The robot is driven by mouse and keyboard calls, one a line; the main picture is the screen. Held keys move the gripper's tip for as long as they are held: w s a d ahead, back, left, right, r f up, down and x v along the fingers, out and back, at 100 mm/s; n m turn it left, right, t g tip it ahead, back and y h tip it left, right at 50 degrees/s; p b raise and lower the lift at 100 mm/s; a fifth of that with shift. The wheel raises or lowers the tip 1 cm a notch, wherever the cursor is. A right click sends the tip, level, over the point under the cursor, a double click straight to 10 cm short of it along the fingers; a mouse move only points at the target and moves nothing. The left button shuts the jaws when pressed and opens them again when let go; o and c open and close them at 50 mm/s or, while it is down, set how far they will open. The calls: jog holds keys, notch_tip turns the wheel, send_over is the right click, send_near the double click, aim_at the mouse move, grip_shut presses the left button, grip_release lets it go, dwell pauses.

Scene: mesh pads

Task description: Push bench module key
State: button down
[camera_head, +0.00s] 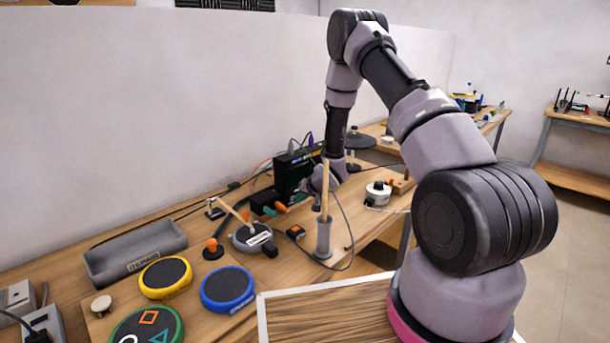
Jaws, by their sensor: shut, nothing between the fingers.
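A black bench module (288,163) with a dark front and cables at its top stands against the wall, in the middle of the head view. Its keys are too small to make out, and my arm hides its right part. My gripper (310,187) is at the module's front right side, small and partly hidden behind a wooden stick. It is shut and holds nothing. I cannot tell whether it touches the module.
A stick stands in a grey holder (323,240) in front of my gripper. A round grey device (252,238), a yellow pad (165,277), a blue pad (228,289) and a grey tray (137,250) lie to the left.

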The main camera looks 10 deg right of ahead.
jog(key=shift+s+d, duration=0.4)
jog(key=shift+s, duration=0.3)
jog(key=shift+s+d, duration=0.55)
jog(key=shift+s, duration=0.25)
jog(key=shift+s+d, duration=0.6)
jog(key=shift+s, duration=0.25)
jog(key=shift+s+d, duration=0.55)
jog(key=shift+s, duration=0.25)
